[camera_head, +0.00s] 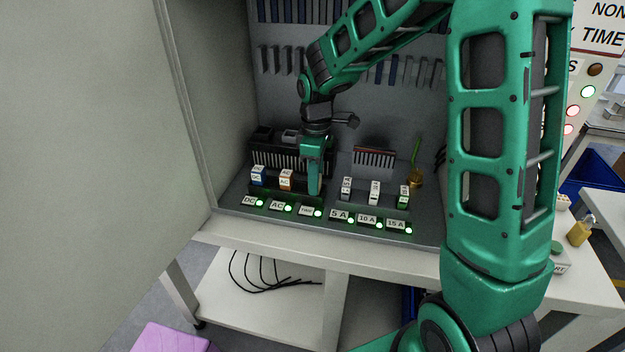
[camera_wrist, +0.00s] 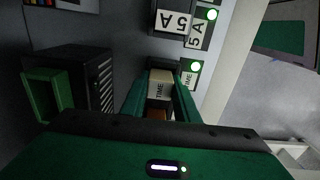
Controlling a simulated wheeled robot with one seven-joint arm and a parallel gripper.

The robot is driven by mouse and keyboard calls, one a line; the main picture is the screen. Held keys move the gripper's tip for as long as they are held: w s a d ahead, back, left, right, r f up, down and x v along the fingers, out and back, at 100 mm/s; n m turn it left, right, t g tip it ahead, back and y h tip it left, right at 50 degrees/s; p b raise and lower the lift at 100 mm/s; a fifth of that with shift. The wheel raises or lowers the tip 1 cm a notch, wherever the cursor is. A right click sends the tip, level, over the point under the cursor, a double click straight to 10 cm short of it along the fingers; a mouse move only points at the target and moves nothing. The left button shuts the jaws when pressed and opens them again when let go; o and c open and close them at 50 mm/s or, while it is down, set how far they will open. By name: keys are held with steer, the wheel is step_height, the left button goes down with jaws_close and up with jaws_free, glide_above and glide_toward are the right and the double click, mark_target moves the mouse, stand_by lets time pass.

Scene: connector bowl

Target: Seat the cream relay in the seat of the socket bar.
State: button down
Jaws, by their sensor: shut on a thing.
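The cream relay (camera_wrist: 160,86), marked TIME, is between the fingers of my gripper (camera_wrist: 158,98) in the wrist view. My gripper (camera_head: 314,186) is shut on it and points down at the right end of the dark socket bar (camera_head: 271,184). In the head view the fingers hide the relay. A blue-sided relay (camera_head: 257,176) and an orange-sided relay (camera_head: 286,180) stand upright in the bar to the left, behind the DC and AC plates. The cream relay is at the seat behind the TIME plate (camera_wrist: 188,80). I cannot tell how deep it sits.
Fuse blocks (camera_head: 375,192) stand to the right, behind the 5 A, 10 A and 15 A plates. A black finned box (camera_head: 280,155) is behind the bar. A screwdriver-like tool (camera_head: 416,170) stands at the right. The cabinet's left wall (camera_head: 190,100) is close; the front ledge (camera_head: 350,252) is clear.

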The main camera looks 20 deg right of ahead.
steer(key=c, duration=1.4)
jaws_free()
steer(key=shift+r, duration=3.8)
